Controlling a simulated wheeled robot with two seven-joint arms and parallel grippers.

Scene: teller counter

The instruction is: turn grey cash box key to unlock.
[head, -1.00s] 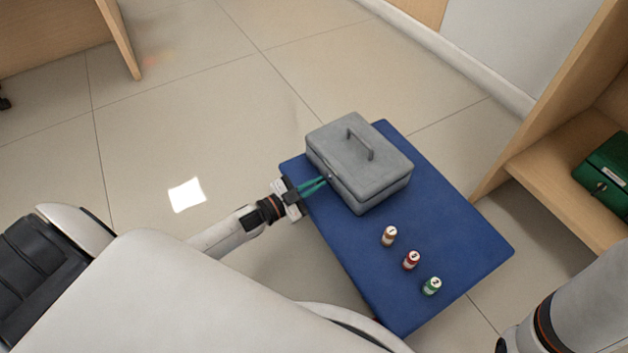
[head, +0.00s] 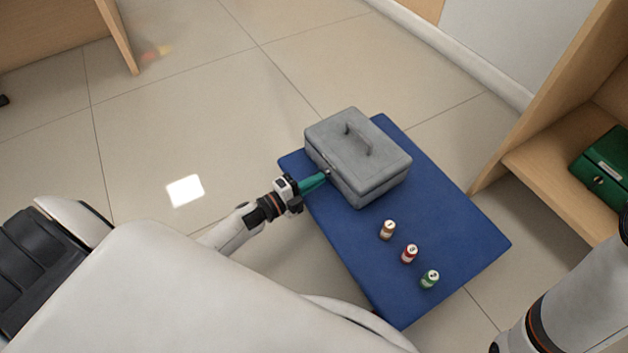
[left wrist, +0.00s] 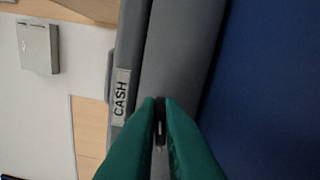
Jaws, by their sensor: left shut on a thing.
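The grey cash box (head: 358,155) sits shut on a blue-topped table, with its handle on the lid. In the left wrist view its front (left wrist: 170,60) fills the middle and carries a "CASH" label (left wrist: 121,97). My left gripper (head: 326,175) reaches the front of the box, its green fingers closed on the small dark key (left wrist: 160,125) at the lock. The key is mostly hidden between the fingertips, and the lock behind it is hidden. The view along the wrist is rolled about a quarter turn. My right gripper is out of view; only part of that arm shows at lower right.
Three small numbered canisters, tan (head: 387,230), red (head: 409,254) and green (head: 430,279), stand on the blue table top (head: 460,225) nearer me. A green box (head: 605,165) sits in a wooden shelf (head: 545,160) at right.

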